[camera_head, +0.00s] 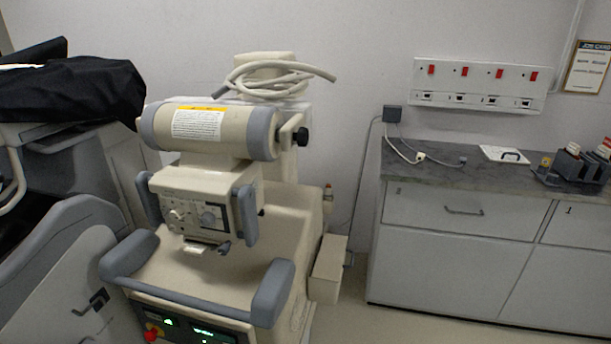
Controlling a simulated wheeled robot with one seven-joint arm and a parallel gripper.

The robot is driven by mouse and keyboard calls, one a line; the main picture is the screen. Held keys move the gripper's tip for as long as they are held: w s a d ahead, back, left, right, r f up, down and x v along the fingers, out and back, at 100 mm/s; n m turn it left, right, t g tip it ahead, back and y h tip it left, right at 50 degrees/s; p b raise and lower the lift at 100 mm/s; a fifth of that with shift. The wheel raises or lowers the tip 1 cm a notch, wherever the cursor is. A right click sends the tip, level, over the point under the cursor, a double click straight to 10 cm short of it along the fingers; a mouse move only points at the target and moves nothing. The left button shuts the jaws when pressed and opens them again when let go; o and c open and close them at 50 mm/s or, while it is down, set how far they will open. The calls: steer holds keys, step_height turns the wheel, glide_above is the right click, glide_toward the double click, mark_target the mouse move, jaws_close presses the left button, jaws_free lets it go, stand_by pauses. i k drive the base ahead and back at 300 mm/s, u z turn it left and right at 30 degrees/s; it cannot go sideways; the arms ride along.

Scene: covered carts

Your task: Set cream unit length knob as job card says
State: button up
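The cream unit (270,200) stands left of centre in the head view, with a cylindrical head on top. Below that head, a front panel (190,210) carries a pale knob (176,215) and a grey knob (208,218). Their markings are too small to read, so I cannot tell which is the length knob or where it points. A dark knob (301,136) sticks out at the right end of the cylinder. The job card (588,68) hangs framed on the wall at the far right; its lines are not legible. My gripper is not in view.
A grey-padded machine under a black cover (75,90) stands close on the left. Grey bumper handles (190,298) front the cream unit. A grey cabinet with a worktop (470,172) stands right. Floor shows between unit and cabinet. A socket panel (478,85) is on the wall.

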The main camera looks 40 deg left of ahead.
mark_target(207, 219)
steer(key=u, duration=1.75)
